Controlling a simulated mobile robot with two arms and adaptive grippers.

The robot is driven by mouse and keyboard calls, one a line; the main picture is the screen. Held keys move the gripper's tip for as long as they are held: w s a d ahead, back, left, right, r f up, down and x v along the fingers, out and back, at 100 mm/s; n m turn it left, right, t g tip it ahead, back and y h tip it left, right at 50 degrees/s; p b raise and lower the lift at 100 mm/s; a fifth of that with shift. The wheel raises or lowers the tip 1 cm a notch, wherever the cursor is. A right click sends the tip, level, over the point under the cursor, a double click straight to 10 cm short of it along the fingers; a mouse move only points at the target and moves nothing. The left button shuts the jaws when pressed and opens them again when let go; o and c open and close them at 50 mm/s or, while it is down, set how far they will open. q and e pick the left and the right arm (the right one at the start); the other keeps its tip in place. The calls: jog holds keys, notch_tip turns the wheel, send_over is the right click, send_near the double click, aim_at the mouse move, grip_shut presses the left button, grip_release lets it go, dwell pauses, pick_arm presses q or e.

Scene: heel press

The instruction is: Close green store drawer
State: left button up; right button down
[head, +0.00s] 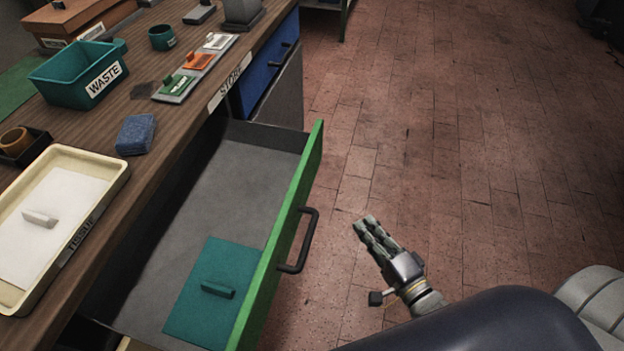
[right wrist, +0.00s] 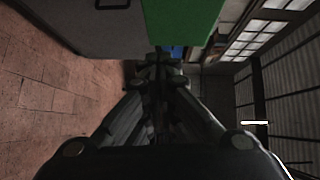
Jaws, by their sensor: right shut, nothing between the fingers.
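The green store drawer (head: 290,225) is pulled far out from under the wooden workbench in the head view. Its dark handle (head: 300,241) is on the outer face of the green front. Inside lies a teal sheet with a small grip (head: 195,310); the rest of the drawer floor looks bare. My right gripper (head: 366,224) is shut and empty, to the right of the drawer front and apart from the handle. In the right wrist view a green panel (right wrist: 182,20) shows ahead of the shut fingers (right wrist: 160,62). My left gripper is not in view.
The bench top (head: 140,105) holds a teal waste bin (head: 75,85), a blue sponge (head: 136,134), a cream tissue tray (head: 105,187) and a grey strip with coloured tags (head: 165,99). A blue drawer (head: 262,70) beyond is shut. The tiled floor (head: 460,150) to the right is clear.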

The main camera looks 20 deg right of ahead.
notch_tip(320, 180, up, 2)
jog(key=w, duration=0.1)
send_near(312, 170)
jog(key=w+d+f, duration=0.1)
jog(key=w+d, duration=0.2)
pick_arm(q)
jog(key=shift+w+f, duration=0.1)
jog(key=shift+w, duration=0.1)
pick_arm(e)
jog(key=shift+w+a+t+y, duration=0.2)
jog(key=shift+w+a, duration=0.2)
jog(key=shift+a, duration=0.45)
jog(key=shift+w+a+t+y, duration=0.15)
jog(key=shift+w+a, duration=0.25)
jog(key=shift+a, duration=0.4)
pick_arm(q)
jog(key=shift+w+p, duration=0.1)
jog(key=shift+p, duration=0.2)
